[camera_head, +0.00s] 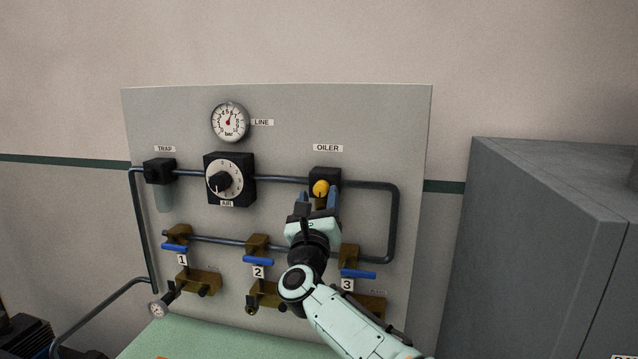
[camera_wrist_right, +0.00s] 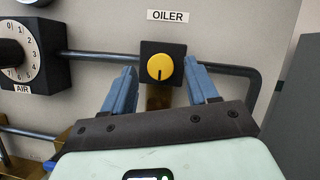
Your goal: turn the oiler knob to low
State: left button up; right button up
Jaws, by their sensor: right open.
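The oiler knob (camera_head: 320,188) is a round yellow knob on a black block under the OILER label on the grey panel. In the right wrist view the yellow knob (camera_wrist_right: 160,68) faces me, with a dark pointer mark running down from its middle. My right gripper (camera_head: 320,200) is open just in front of and below it. In the wrist view the blue fingers of the gripper (camera_wrist_right: 160,78) stand apart to the left and right of the knob, not touching it. No low or other setting marks can be read around the knob. My left gripper is not in view.
The AIR dial (camera_head: 220,181) sits left of the oiler, below the LINE gauge (camera_head: 229,122). Dark pipes cross the panel (camera_head: 280,110). Brass valves with blue handles, such as handle 2 (camera_head: 258,261), are lower down. A grey cabinet (camera_head: 530,220) stands at the right.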

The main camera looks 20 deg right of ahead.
jog(key=shift+x, duration=0.85)
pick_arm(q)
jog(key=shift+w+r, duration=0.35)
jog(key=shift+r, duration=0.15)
pick_arm(e)
jog(key=shift+s, duration=0.1)
jog(key=shift+c, duration=1.3)
jog(key=c, duration=0.8)
